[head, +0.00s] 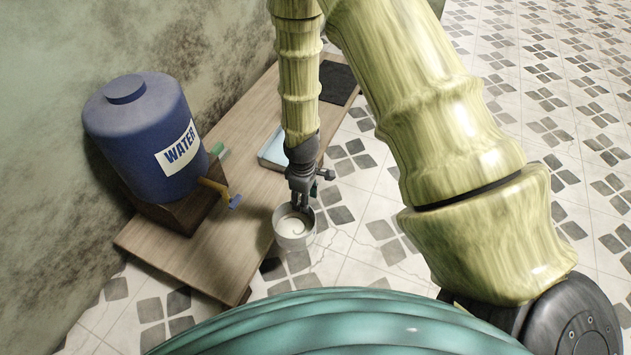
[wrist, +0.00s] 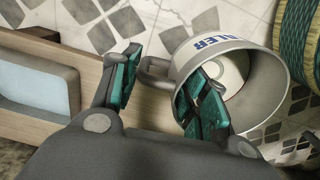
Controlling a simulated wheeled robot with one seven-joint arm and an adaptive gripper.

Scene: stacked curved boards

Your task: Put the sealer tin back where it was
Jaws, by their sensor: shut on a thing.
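The sealer tin (head: 294,241) is a pale grey open can with whitish contents and a side handle. In the head view it hangs at the table's right-hand long edge, appearing over the tiled floor. My gripper (head: 300,206) comes down on it from above. In the wrist view the tin (wrist: 256,100) shows blue lettering ending in "LER" and looks tilted. My gripper (wrist: 160,92) is shut on its handle side, one finger outside and the other reaching inside the rim. The exact contact is partly hidden by the fingers.
A wooden table (head: 190,262) runs along the stained wall. A blue water barrel (head: 140,140) with a tap (head: 220,191) stands on a wooden stand on it. A light-blue box-like item (head: 273,152) and a dark flat panel (head: 338,82) lie farther back. The near table end is clear.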

